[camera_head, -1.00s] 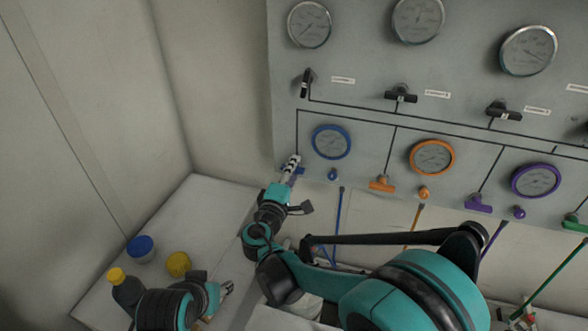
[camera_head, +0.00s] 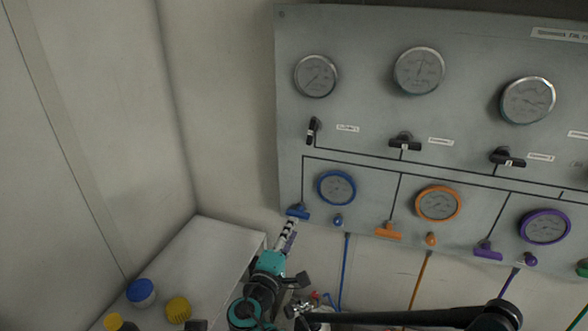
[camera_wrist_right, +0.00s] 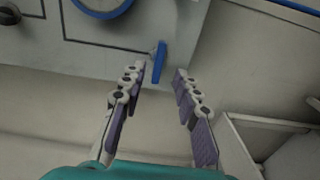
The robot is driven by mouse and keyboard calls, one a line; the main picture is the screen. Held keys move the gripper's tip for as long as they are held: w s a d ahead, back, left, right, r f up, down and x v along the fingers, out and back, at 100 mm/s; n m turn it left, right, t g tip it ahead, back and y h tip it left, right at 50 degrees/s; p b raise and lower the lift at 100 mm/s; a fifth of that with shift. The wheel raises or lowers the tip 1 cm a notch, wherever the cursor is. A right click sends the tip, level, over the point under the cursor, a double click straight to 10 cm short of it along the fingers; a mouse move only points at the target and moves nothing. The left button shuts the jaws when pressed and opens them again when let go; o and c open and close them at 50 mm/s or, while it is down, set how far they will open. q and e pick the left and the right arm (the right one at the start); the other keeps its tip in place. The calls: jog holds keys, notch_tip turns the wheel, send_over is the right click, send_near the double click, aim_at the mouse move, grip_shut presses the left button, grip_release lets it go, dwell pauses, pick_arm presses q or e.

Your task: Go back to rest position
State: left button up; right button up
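My right gripper (camera_head: 288,228) is just below the blue valve handle (camera_head: 298,211) at the panel's lower left corner. In the right wrist view, its two fingers (camera_wrist_right: 158,88) are spread with nothing between them. The blue handle (camera_wrist_right: 159,62) shows there just beyond the fingertips, apart from them. The left gripper's fingers are outside the frame; only a dark piece of that arm shows at the bottom edge of the head view.
The grey panel (camera_head: 380,100) carries several gauges, black valves and coloured handles, with coloured hoses below. A white bench (camera_head: 215,245) in the left corner holds a blue-capped container (camera_head: 141,292) and a yellow one (camera_head: 178,309). Walls close off the left.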

jog(key=s+d+f+m+g, duration=0.3)
jog(key=d+g, duration=0.1)
jog(key=d, duration=0.5)
jog(key=s+d+f+m+g, duration=0.2)
jog(key=s+d+m+g, duration=0.15)
jog(key=d, duration=0.45)
jog(key=s+d+f+m+g+y, duration=0.1)
jog(key=s+f+m+y, duration=0.1)
jog(key=s+m, duration=0.2)
jog(key=s+d+f+m+g+y, duration=0.1)
jog(key=s+f+m+y, duration=0.2)
jog(key=s, duration=0.8)
jog(key=shift+s+d+m+y, duration=0.15)
jog(key=shift+d+m+y, duration=0.15)
jog(key=shift+d+m, duration=0.05)
jog(key=shift+g, duration=0.25)
